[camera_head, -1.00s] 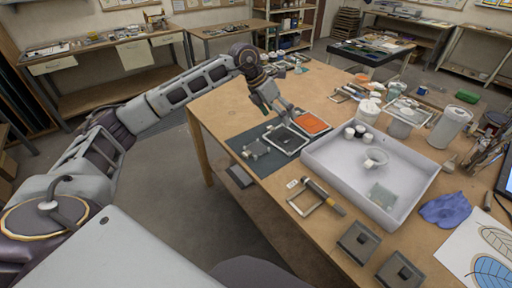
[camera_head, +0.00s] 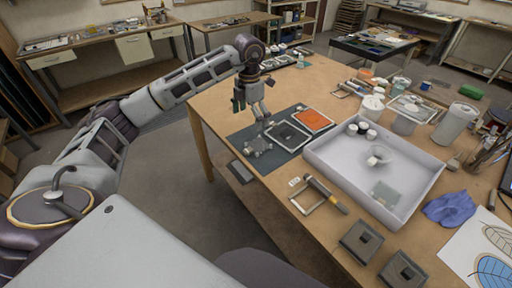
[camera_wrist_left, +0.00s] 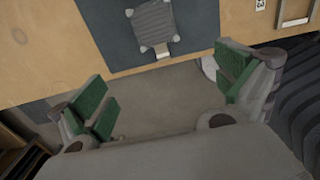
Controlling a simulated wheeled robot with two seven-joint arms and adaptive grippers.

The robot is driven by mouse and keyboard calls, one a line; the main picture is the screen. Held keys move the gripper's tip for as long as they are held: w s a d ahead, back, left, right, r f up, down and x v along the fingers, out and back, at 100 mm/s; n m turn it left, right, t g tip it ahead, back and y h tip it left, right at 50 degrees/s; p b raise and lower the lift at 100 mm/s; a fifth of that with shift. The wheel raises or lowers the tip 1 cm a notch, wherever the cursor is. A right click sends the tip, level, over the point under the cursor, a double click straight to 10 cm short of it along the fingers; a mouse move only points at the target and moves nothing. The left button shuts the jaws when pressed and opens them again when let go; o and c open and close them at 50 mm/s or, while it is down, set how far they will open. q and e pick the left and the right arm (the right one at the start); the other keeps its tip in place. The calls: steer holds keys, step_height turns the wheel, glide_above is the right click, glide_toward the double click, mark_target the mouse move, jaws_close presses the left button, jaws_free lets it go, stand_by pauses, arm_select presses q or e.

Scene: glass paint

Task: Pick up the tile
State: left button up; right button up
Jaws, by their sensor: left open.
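A small grey square piece with pale corners (camera_head: 257,147) lies on the dark mat (camera_head: 246,134) at the table's left edge. It also shows at the top of the left wrist view (camera_wrist_left: 155,24). Beside it lie a black panel in a pale frame (camera_head: 287,135) and an orange panel (camera_head: 314,119). Which one is the tile I cannot tell for certain. My left gripper (camera_head: 259,114) points down above the mat, near the grey piece. In the left wrist view its green-padded fingers (camera_wrist_left: 163,88) are spread wide with nothing between them. My right gripper is not in view.
A white tray (camera_head: 335,168) with small pots and a glass piece (camera_head: 385,193) stands right of the mat. A roller tool (camera_head: 326,194) lies in front. Two grey blocks (camera_head: 361,241) sit near the front edge. Jars crowd the back right.

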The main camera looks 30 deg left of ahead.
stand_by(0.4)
arm_select(q)
steer(key=p, duration=0.1)
glide_above(250, 148)
steer(key=shift+d+f, duration=0.2)
steer(key=shift+f, duration=4.1)
steer(key=shift+f, duration=0.15)
steer(key=shift+s+a+f+p, duration=0.1)
steer(key=shift+f+p, duration=0.8)
steer(key=shift+f, duration=1.55)
steer(key=shift+c, duration=0.3)
steer(key=c, duration=1.1)
steer(key=shift+r, duration=0.2)
